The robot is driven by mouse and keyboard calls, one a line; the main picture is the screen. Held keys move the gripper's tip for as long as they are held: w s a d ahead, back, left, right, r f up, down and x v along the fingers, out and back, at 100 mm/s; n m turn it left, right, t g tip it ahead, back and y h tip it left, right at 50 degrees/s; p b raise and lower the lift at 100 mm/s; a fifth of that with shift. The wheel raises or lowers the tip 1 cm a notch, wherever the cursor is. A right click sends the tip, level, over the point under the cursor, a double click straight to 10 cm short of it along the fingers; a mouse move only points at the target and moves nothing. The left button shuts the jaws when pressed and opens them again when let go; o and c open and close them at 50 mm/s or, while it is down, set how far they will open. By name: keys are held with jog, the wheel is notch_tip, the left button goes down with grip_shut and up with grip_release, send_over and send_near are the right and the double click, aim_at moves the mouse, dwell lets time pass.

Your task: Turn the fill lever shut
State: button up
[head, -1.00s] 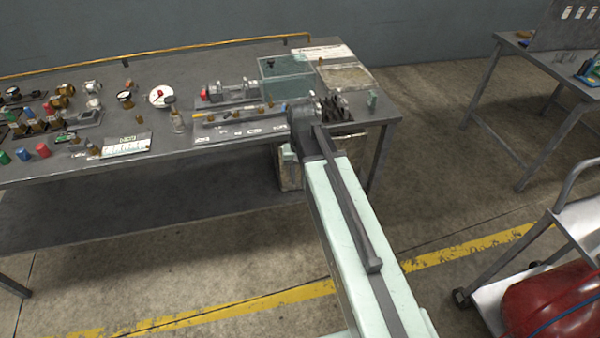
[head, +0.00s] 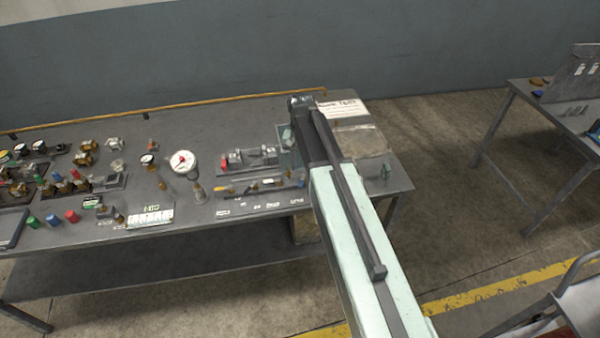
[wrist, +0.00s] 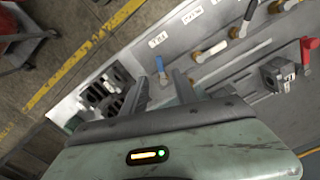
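A manifold strip with a row of small valve levers (head: 250,188) lies on the bench, with white labels along it. In the wrist view, a blue-handled lever (wrist: 161,66) stands just ahead of my gripper (wrist: 162,80), roughly in line with the gap between its fingers. My gripper is open and empty, with its two dark fingers apart. The labels are too blurred to tell surely which lever is the fill one. In the head view my gripper is hidden by my arm.
A red lever (wrist: 307,52) on a grey fitting stands to the right in the wrist view. A dark slotted block (wrist: 108,88) lies left of the fingers. A white dial gauge (head: 183,162) stands left of the strip. A second table (head: 560,115) is at the right.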

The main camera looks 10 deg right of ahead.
aim_at(301, 183)
notch_tip(301, 183, down, 8)
jog(key=b, duration=0.7)
jog(key=shift+r, duration=0.2)
grip_shut()
jog(key=shift+d, duration=0.1)
